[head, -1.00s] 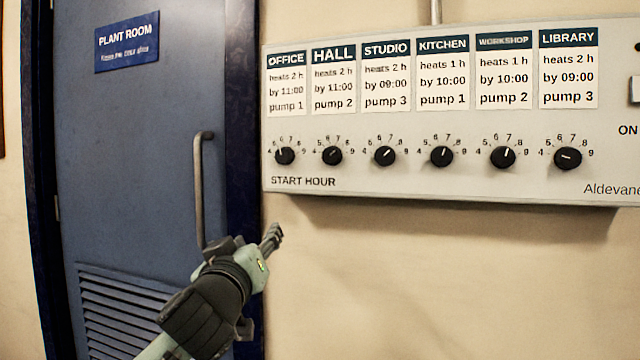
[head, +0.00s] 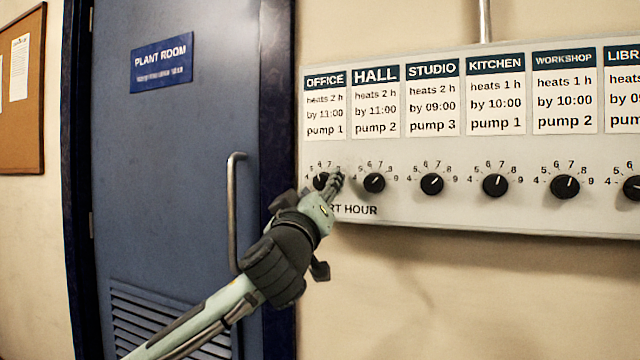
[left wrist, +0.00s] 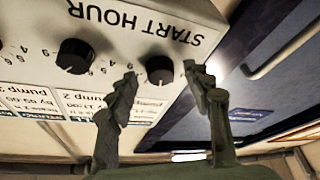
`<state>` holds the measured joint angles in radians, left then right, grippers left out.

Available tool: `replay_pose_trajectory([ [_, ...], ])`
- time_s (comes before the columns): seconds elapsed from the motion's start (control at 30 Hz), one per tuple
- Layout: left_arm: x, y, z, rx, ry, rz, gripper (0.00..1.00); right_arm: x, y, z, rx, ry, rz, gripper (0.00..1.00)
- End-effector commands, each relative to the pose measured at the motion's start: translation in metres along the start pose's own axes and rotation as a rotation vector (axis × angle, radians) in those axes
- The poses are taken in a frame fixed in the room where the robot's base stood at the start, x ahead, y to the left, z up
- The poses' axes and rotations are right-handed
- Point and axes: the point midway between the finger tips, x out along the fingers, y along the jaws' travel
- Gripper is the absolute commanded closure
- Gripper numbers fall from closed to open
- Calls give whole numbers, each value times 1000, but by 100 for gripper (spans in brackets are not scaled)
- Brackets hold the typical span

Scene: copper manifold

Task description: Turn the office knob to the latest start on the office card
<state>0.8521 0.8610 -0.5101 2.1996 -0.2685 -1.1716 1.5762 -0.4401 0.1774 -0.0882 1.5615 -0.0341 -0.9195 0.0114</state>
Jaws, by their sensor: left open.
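The office card (head: 325,105) is at the left end of the panel and reads "heats 2 h, by 11:00, pump 1". The black office knob (head: 320,181) is below it, partly covered by my left gripper (head: 335,184), so its pointer is hard to read. In the left wrist view the panel is upside down. There the office knob (left wrist: 160,69) shows between the two spread fingertips of my left gripper (left wrist: 161,77), which is open. I cannot tell whether the fingers touch the knob. My right gripper is not in view.
The hall knob (head: 374,183) is close to the right of my left fingers, with more knobs and cards further right. The grey panel (head: 450,218) juts from the wall. A blue door (head: 165,200) with a handle (head: 232,215) is to the left. The wall below the panel is clear.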

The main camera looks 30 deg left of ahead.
Motion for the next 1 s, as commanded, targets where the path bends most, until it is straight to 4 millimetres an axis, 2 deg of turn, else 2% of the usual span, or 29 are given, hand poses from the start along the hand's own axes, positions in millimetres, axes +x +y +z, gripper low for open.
replay_pose_trajectory([
  [0.37, 5, 0, 0, 1, 0, 0, 51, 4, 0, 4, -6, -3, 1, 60],
  [0.77, 4, 0, 0, 1, -1, 0, 100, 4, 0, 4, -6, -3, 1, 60],
  [1.0, 4, -1, 2, 19, -1, 8, 100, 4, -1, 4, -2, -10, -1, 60],
])
